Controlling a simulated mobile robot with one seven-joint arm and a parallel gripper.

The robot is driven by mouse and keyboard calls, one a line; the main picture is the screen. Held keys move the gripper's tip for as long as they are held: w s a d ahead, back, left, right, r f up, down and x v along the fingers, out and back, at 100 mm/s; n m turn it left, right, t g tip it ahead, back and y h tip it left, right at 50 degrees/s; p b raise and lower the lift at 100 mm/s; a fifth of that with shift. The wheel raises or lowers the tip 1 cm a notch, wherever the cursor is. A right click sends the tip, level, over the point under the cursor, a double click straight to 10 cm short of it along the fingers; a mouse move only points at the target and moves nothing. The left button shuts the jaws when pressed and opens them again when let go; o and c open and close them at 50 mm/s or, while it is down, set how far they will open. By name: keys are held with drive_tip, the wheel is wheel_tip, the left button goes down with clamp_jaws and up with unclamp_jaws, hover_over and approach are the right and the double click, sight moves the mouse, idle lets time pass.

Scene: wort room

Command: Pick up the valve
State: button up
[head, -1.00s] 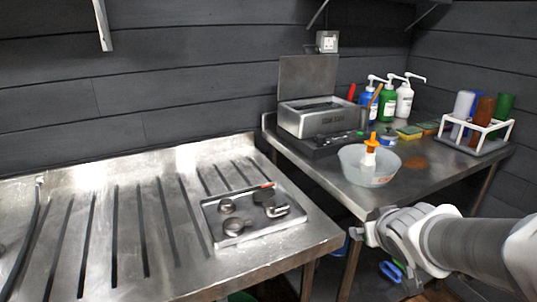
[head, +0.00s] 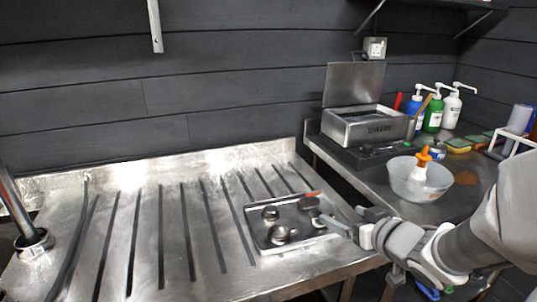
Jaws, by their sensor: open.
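A fitting with a red handle, which looks like the valve (head: 309,203), lies at the back right of a shallow metal tray (head: 262,243) on the steel counter. Two round metal fittings lie left of it, one farther back (head: 270,212) and one nearer the front (head: 280,234). My gripper (head: 341,214) is open at the tray's right side, with its fingers pointing left toward the valve. It looks empty. One finger covers the tray's right part and hides the piece there. I cannot tell how high the fingers are above the tray.
The grooved steel counter (head: 150,235) is clear left of the tray. A pipe and black hose (head: 72,240) stand at its left end. On the right table are a bowl (head: 420,185) holding an orange-topped bottle, a metal box (head: 365,125) and pump bottles (head: 433,112).

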drive_tip(key=p+x, duration=0.3)
drive_tip(key=p, duration=0.3)
drive_tip(key=shift+w+a, duration=0.1)
drive_tip(key=shift+w, duration=0.25)
drive_tip(key=b, duration=0.2)
approach(310, 198)
drive_tip(key=shift+f+x, duration=0.25)
drive_tip(key=shift+x, duration=0.95)
drive_tip(key=shift+b+x, duration=0.6)
drive_tip(key=shift+x, duration=2.3)
drive_tip(key=shift+r, duration=0.2)
drive_tip(key=c, duration=1.4)
drive_tip(key=shift+o, duration=0.2)
